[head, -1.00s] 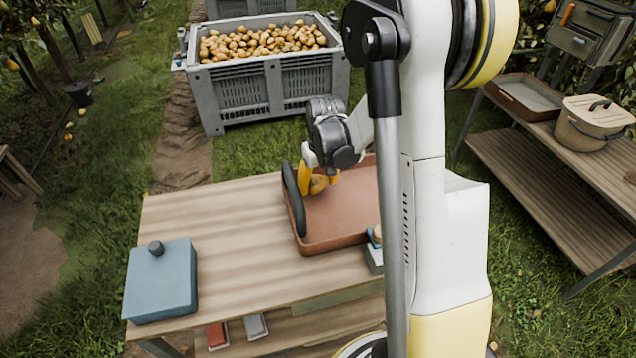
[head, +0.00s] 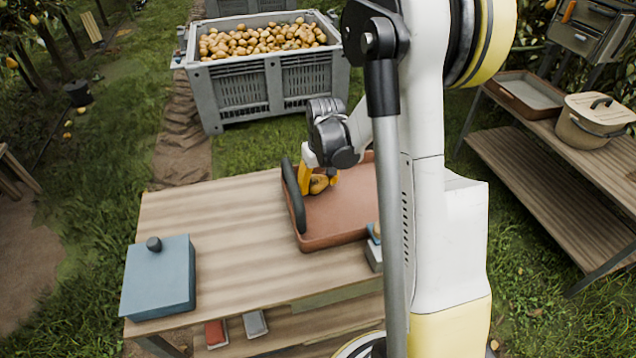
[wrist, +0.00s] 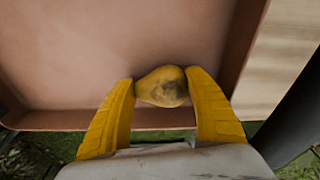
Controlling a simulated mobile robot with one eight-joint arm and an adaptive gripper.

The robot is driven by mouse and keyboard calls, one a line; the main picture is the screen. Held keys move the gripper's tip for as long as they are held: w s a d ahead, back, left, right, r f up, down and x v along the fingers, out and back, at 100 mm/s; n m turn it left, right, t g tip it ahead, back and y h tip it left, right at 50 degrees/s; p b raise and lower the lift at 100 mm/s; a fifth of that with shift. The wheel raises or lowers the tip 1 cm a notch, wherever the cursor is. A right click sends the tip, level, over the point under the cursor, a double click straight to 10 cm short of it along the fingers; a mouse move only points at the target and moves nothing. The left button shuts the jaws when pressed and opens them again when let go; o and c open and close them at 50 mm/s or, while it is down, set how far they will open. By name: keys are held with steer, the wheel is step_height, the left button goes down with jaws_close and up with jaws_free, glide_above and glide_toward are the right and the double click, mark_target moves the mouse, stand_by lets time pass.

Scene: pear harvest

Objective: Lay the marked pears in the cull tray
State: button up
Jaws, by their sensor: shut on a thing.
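A yellow pear with a dark blotch (wrist: 162,87) is between the two yellow fingers of my gripper (wrist: 163,95) in the wrist view. The fingers touch it on both sides, so my gripper is shut on it. In the head view, my gripper (head: 319,180) holds the pear (head: 318,184) low inside the reddish-brown tray (head: 335,212), near its left end by the dark handle. Whether the pear touches the tray floor I cannot tell. My arm hides the tray's right part. No other pear shows in the visible part of the tray.
A blue lidded box (head: 158,280) stands at the table's front left. A grey crate (head: 268,98) full of pears is behind the table. A side bench (head: 540,180) at the right carries another tray (head: 528,95) and a lidded pot (head: 592,120). The table's left middle is clear.

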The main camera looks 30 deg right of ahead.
mark_target(319, 178)
steer(key=o, duration=1.3)
steer(key=r, duration=0.5)
steer(key=s+r, duration=0.1)
steer(key=r, duration=0.1)
steer(key=shift+r, duration=0.25)
steer(key=shift+s, duration=0.1)
